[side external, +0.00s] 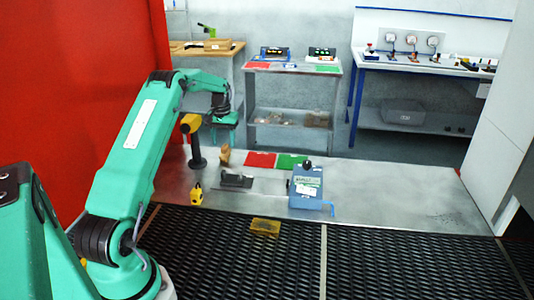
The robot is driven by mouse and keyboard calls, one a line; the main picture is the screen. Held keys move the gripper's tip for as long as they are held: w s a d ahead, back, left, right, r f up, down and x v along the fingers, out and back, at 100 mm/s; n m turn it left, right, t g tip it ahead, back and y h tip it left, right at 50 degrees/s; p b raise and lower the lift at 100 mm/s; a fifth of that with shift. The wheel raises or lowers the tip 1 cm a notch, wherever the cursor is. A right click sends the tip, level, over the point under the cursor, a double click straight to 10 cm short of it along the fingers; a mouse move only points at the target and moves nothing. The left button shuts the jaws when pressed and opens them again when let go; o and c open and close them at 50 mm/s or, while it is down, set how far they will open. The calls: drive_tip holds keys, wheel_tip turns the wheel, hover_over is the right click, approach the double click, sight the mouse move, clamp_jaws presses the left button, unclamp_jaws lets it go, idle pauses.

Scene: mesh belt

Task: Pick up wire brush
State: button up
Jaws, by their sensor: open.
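I cannot clearly single out the wire brush. A small brown wooden piece (224,156) stands upright on the grey metal surface, and a dark, flat piece (237,181) lies just in front of it; either may be part of the brush, but they are too small to tell. My gripper (224,121) hangs at the end of the green arm, above and behind the brown piece as seen here. It is open and apart from it, with no object visible in it. Its fingertips are too small to make out.
A yellow-topped tool (191,125) stands left of the brown piece. A small yellow item (197,194), a blue device (306,190), and red (260,159) and green (291,161) mats are nearby. A yellow box (265,227) sits on the black mesh (400,265). The surface's right side is clear.

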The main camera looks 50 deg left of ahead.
sight(224, 146)
drive_tip(key=shift+f, duration=2.6)
drive_tip(key=c, duration=1.1)
drive_tip(key=shift+r, duration=0.1)
drive_tip(key=shift+r, duration=0.7)
drive_tip(key=r, duration=0.3)
drive_tip(key=shift+d, duration=0.35)
drive_tip(key=w+d+r, duration=0.2)
drive_tip(key=d+r, duration=0.4)
drive_tip(key=d, duration=0.4)
drive_tip(key=shift+w+d+r, duration=0.15)
drive_tip(key=shift+d+r, duration=0.1)
drive_tip(key=shift+d, duration=0.15)
